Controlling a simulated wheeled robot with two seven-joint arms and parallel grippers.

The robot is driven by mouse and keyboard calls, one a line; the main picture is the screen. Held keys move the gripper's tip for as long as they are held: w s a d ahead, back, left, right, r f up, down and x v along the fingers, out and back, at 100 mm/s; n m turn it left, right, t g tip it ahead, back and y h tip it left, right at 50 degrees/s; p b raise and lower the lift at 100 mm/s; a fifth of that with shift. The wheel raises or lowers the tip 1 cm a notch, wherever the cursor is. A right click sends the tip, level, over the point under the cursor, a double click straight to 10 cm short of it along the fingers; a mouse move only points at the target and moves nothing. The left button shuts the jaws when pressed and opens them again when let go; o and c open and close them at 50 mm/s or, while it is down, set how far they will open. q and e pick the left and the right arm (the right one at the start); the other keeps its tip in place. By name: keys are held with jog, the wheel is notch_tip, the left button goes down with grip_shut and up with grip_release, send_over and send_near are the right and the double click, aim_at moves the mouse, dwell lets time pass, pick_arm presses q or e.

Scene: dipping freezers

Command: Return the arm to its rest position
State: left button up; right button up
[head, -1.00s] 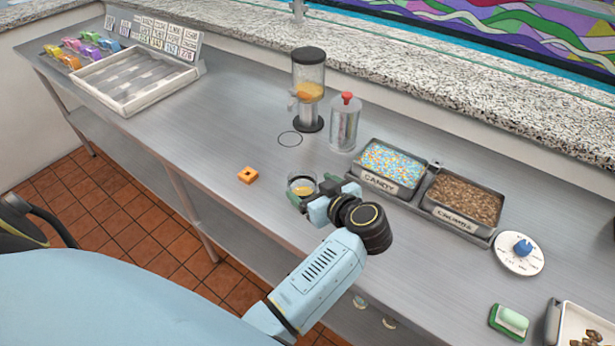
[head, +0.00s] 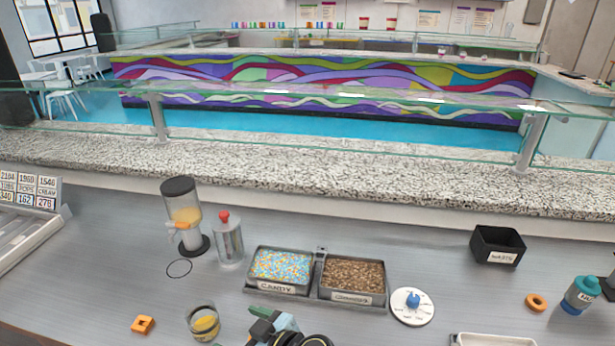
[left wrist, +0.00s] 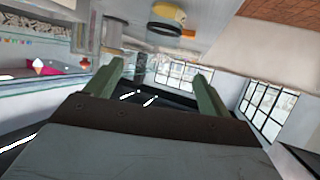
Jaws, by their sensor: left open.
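My left gripper (head: 264,322) shows at the bottom middle of the head view, partly cut off by the frame. Its green fingers stand apart with nothing between them in the left wrist view (left wrist: 158,72). In the head view it is just right of a clear glass (head: 204,324) with yellow-orange contents, which stands upright on the steel counter. A gap shows between the gripper and the glass. Most of my left arm is below the frame. My right gripper is not in view.
Candy (head: 281,267) and brown-crumb (head: 353,275) trays lie behind my gripper. A dispenser (head: 184,215), a red-topped canister (head: 228,240) and an orange block (head: 143,324) stand left. A dial (head: 413,306), black bin (head: 497,246), orange ring (head: 537,302) and teal container (head: 581,294) are right.

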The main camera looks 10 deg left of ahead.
pick_arm(q)
jog(key=w+d+r+m+t+h, duration=0.1)
jog(key=w+r+m+t+h, duration=0.1)
jog(key=r+m+t+h, duration=0.35)
jog(key=w+d+r+m+t+h, duration=0.1)
jog(key=w+r+m+t+h, duration=0.15)
jog(key=r+t, duration=0.45)
jog(key=s+d+f+m+g+h, duration=0.5)
jog(key=s+f+m+h, duration=0.15)
jog(key=m+h, duration=0.35)
jog(key=s+a+f+n+g+y, duration=0.2)
jog(key=s+a+f+g+y, duration=0.25)
jog(key=s, duration=0.45)
jog(key=s+a+f+n+g+y, duration=0.1)
jog(key=s+a+f+n+g, duration=0.15)
jog(key=s+a+g, duration=0.5)
jog(key=s+f+m+b, duration=0.1)
jog(key=s+f+b, duration=0.15)
jog(key=f, duration=1.35)
jog(key=s+f+b, duration=0.1)
jog(key=f+b, duration=0.3)
jog(key=f, duration=1.3)
jog(key=s+a+f+b, duration=0.3)
jog(key=s+f+b, duration=0.2)
jog(key=s+f, duration=1.1)
notch_tip(320, 180, down, 3)
jog(key=shift+s+r+g+b, duration=0.1)
jog(key=shift+s+g+b, duration=0.05)
jog(key=shift+g+b, duration=0.3)
